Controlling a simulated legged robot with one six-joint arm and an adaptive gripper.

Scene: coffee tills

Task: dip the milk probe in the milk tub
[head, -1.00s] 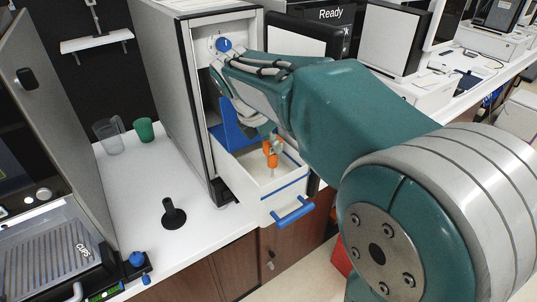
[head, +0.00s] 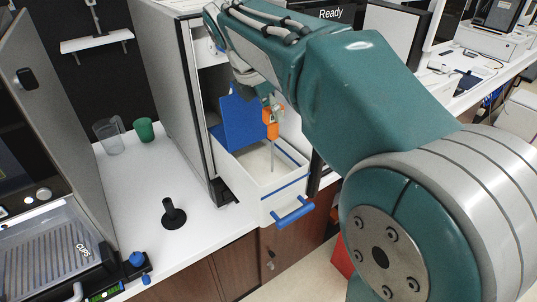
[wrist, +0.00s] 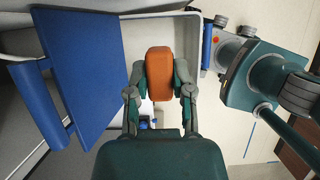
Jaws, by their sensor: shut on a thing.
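My gripper (head: 272,106) is shut on the orange grip of the milk probe (head: 271,127). The probe hangs upright over the white milk tub (head: 265,212), its thin grey rod pointing down into the tub's opening. Whether the rod's tip touches anything inside cannot be told. In the wrist view the orange grip (wrist: 159,75) sits between both fingers (wrist: 159,92). The tub is pulled out of the machine and has a blue handle and a blue stripe. A blue lid (head: 245,120) stands raised at its back left.
The tall grey machine housing (head: 165,90) stands close to the left of the tub. A black tamper (head: 173,214), a clear jug (head: 109,137) and a green cup (head: 144,130) stand on the white counter, which has free room between them.

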